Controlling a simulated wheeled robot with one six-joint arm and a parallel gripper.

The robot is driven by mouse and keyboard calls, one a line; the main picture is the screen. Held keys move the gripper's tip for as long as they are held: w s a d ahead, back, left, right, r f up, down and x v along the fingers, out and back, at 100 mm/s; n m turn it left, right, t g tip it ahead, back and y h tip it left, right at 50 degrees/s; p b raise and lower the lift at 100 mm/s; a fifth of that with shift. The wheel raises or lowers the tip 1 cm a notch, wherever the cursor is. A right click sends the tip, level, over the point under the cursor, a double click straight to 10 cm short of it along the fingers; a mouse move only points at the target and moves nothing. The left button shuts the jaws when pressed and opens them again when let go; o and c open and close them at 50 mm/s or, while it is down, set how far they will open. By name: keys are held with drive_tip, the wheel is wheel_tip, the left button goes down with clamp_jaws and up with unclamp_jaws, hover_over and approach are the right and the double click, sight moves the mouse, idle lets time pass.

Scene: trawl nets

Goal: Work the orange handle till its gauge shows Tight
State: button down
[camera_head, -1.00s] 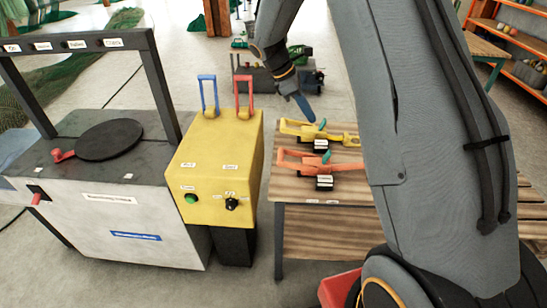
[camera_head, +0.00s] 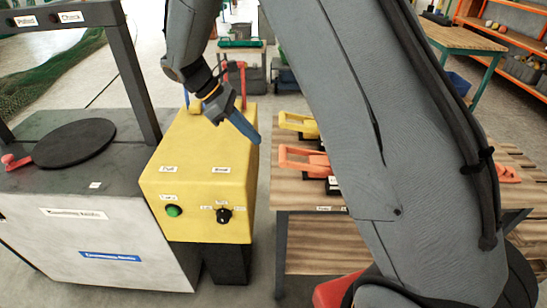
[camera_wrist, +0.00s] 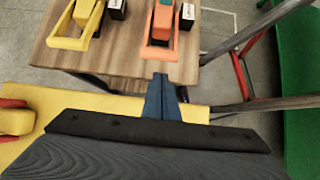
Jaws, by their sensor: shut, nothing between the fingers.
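The orange handle (camera_head: 299,160) is a looped orange frame on the slatted wooden table, near its left edge. In the wrist view the orange handle (camera_wrist: 158,53) lies just beyond my fingertips, with a dark block and a white label (camera_wrist: 187,14) beside it. Its gauge cannot be read. My gripper (camera_head: 243,124) has blue fingers, shut and empty, above the yellow box and left of the handle. In the wrist view the gripper (camera_wrist: 161,85) points at the handle's loop, apart from it as far as I can tell. My arm hides part of the table.
A yellow handle (camera_head: 297,122) sits behind the orange one. The yellow box (camera_head: 190,190) has a green button, a knob and blue and red levers on top. Left of it stands a grey machine (camera_head: 60,215) with a black disc. A green object (camera_wrist: 300,85) is at the right in the wrist view.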

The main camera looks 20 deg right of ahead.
drive_tip(key=shift+s+a, duration=0.1)
drive_tip(key=shift+a, duration=0.2)
drive_tip(key=p+x, duration=0.2)
drive_tip(key=x, duration=0.8)
